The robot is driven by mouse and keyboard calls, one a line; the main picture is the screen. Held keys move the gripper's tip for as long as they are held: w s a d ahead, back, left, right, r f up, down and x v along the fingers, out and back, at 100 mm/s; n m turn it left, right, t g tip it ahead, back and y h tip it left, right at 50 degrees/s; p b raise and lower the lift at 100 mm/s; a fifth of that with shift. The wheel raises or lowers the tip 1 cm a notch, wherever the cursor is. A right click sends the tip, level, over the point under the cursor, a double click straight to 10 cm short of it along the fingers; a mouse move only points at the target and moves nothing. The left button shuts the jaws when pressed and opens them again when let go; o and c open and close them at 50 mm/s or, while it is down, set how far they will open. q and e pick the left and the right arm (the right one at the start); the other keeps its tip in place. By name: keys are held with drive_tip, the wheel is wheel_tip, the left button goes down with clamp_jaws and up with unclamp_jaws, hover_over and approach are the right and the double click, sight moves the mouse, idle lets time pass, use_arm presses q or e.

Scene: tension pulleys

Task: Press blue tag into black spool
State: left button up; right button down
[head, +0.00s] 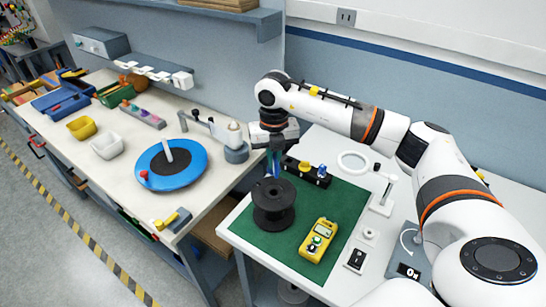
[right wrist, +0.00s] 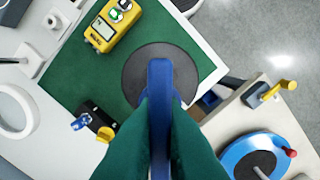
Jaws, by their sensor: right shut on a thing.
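The black spool (head: 273,207) stands upright on the green mat (head: 238,228), near the mat's left side. In the right wrist view, the spool (right wrist: 188,72) lies below the gripper as a dark disc. My right gripper (head: 273,172) is at the spool's back edge in the head view. It also shows in the right wrist view (right wrist: 160,115), with its green fingers shut on the blue tag (right wrist: 160,78). The tag overlaps the spool's middle there and hides its centre. I cannot tell whether the tag touches the spool. My left gripper is out of view.
A yellow meter (head: 318,240) lies right of the spool. A black block with knobs (head: 306,173) stands behind it. A ring lamp (head: 381,207) stands at the mat's right. A second bench at left holds a blue turntable (head: 190,178); a gap separates the benches.

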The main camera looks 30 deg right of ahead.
sight(274, 175)
drive_tip(key=shift+w+f, duration=0.1)
drive_tip(key=shift+f, duration=0.45)
drive_tip(key=shift+f+b, duration=0.35)
drive_tip(key=shift+b, duration=0.05)
drive_tip(key=shift+s+f+b, duration=0.2)
drive_tip(key=shift+f+b, duration=0.6)
drive_tip(key=shift+f, duration=0.75)
drive_tip(key=shift+w+f+b, duration=0.1)
drive_tip(key=shift+f+b, duration=0.45)
drive_tip(key=shift+f, duration=0.05)
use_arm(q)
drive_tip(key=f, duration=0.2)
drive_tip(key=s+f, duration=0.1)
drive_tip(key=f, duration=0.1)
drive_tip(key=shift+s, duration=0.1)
use_arm(e)
drive_tip(key=shift+f, duration=0.15)
use_arm(q)
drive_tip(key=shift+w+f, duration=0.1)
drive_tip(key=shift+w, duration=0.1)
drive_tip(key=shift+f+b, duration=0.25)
drive_tip(key=shift+b, duration=0.15)
use_arm(e)
drive_tip(key=shift+f, duration=0.1)
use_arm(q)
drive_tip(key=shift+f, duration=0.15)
use_arm(e)
drive_tip(key=shift+f, duration=0.2)
